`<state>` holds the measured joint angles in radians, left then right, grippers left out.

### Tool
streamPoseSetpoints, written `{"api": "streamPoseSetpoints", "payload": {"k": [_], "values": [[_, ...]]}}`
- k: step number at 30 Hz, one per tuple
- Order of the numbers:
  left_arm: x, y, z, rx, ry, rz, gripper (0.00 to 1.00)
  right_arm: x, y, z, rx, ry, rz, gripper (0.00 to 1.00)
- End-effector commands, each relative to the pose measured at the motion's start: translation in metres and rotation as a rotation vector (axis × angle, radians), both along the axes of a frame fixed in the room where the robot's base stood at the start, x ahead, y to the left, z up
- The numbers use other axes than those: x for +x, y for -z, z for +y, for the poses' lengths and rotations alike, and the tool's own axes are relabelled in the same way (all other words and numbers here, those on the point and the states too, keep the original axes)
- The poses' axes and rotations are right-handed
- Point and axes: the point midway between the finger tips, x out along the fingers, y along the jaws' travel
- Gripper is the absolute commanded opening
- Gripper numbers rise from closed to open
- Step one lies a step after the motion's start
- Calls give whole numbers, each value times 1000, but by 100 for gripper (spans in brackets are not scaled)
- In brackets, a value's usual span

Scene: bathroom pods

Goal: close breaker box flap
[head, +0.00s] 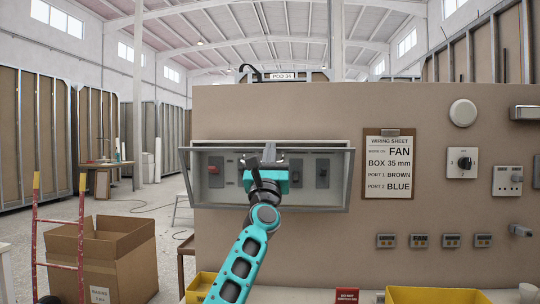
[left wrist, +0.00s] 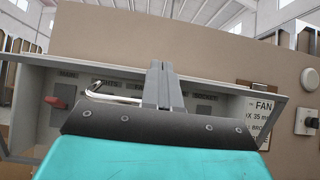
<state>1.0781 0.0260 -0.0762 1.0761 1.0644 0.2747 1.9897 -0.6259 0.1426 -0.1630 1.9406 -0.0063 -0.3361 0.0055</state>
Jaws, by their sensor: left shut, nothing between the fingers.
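The grey breaker box (head: 214,195) is mounted on the tan panel, with its row of switches facing me. Its flap (head: 186,170) shows as a thin frame around the front; the frame's top edge is wider than its bottom, so it looks tilted out and open. My left gripper (head: 268,154) is in front of the box near the upper middle. In the left wrist view its fingers (left wrist: 161,68) are shut and empty, reaching over the box. A pale curved rod (left wrist: 112,99) lies just left of the fingers; contact is unclear. My right gripper is out of view.
A wiring sheet (head: 389,168) hangs right of the box, with switches and sockets beyond it. Yellow bins (head: 428,296) stand below. A cardboard box (head: 130,262) and a red hand truck (head: 35,225) are on the left.

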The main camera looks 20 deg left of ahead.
Motion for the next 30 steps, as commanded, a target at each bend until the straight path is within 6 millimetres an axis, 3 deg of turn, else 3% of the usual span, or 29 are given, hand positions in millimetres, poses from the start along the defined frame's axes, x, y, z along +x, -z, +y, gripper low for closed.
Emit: {"api": "streamPoseSetpoints", "payload": {"k": [30], "values": [[12,-7,3,1,-2,0,0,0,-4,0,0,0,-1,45]]}}
